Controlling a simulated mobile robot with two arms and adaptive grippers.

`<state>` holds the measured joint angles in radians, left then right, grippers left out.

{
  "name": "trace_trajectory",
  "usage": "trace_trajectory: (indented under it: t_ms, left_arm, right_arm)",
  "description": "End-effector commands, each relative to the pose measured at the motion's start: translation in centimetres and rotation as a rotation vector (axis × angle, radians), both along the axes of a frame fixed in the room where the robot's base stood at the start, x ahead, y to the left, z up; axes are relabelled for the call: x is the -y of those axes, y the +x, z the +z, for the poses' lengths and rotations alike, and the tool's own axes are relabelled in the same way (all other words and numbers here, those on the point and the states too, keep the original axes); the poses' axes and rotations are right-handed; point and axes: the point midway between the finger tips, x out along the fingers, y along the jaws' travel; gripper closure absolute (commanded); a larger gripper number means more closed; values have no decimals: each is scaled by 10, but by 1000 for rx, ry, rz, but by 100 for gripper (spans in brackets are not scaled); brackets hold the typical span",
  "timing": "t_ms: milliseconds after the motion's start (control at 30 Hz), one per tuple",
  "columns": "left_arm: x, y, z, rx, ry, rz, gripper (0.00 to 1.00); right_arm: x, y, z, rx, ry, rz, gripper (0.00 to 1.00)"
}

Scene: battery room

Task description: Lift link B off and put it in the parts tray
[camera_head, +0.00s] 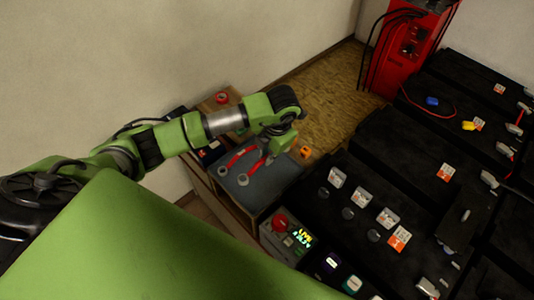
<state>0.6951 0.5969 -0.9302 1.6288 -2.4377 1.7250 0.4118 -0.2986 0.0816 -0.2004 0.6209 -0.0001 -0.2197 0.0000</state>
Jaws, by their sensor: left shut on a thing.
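My left gripper (267,150) comes in from the left and reaches down over the grey parts tray (284,181). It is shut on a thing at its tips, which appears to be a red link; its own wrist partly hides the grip. Two red strips with grey ring ends show at the tray, one of them a red link (255,168) with a ring at its lower left end. I cannot read letters on them, nor tell whether the held one touches the tray floor. My right gripper is not in view.
Black battery blocks (385,160) with terminals and orange-white labels fill the right side. A meter (298,240) with a lit display and a red knob (280,222) stand near the tray. A red cabinet (408,50) with black cables stands at the back. A blue piece (432,101) and a yellow piece (468,126) lie on the blocks.

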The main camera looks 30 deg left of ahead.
Motion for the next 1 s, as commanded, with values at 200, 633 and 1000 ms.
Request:
trace_trajectory:
  t_ms: [200,633,1000]
  left_arm:
    - [0,0,-29,-1,-1,-1,100]
    - [0,0,-79,1,1,-2,100]
    - [0,0,-89,0,-1,-2,100]
  right_arm:
    - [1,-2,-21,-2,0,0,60]
    - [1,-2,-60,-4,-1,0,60]
    - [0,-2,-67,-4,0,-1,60]
